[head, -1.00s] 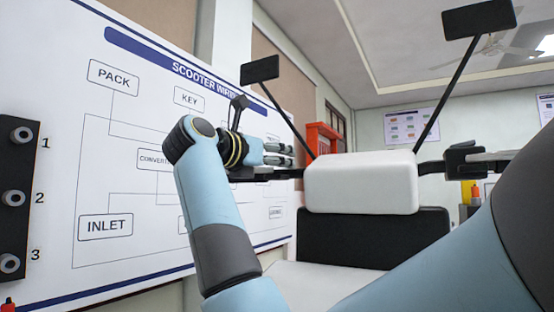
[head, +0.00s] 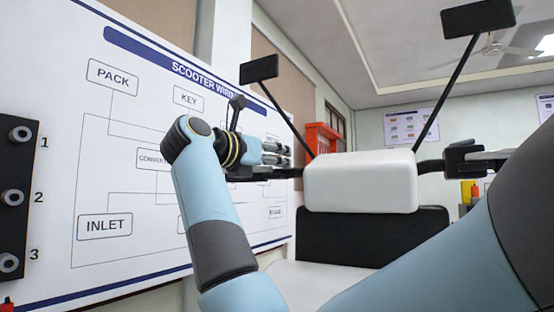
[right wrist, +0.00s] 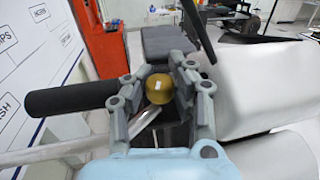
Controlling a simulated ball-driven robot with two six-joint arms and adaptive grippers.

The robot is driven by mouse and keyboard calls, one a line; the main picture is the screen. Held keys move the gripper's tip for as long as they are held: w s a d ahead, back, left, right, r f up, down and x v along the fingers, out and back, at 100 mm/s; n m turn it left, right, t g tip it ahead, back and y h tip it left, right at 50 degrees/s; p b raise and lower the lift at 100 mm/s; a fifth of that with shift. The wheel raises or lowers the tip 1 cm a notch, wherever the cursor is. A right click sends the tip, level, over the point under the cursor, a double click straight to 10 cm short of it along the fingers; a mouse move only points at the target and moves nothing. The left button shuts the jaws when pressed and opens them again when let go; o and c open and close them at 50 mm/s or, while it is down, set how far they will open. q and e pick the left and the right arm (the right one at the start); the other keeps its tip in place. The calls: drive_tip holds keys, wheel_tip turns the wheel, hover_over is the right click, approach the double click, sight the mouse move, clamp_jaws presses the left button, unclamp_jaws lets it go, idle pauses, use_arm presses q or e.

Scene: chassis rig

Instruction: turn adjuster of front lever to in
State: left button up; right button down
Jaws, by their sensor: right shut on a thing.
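In the right wrist view, the adjuster is a small gold knob (right wrist: 159,89) with a pale mark on its face. It sits between the two grey fingers of my right gripper (right wrist: 158,84), which is shut on it. A silver lever (right wrist: 60,151) runs from the lower left towards the knob, partly hidden by the fingers. In the head view, my right gripper (head: 277,154) is at the left side of the handlebar, and the knob is hidden there. My left gripper is not in view.
A black handlebar grip (right wrist: 70,98) lies left of the fingers. The white scooter front (head: 360,183) and two mirrors on stalks (head: 259,68) stand close by. A wiring board (head: 130,150) is behind my right arm. A red cabinet (head: 322,138) stands further back.

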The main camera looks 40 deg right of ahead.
drive_tip(key=shift+f, duration=0.1)
idle(0.6)
drive_tip(key=c, duration=1.7)
unclamp_jaws()
drive_tip(key=o, duration=0.5)
drive_tip(key=shift+a, duration=0.2)
drive_tip(key=shift+o, duration=0.7)
drive_tip(key=shift+d, duration=0.1)
drive_tip(key=a, duration=0.7)
drive_tip(key=shift+s+a, duration=0.25)
drive_tip(key=shift+s, duration=0.1)
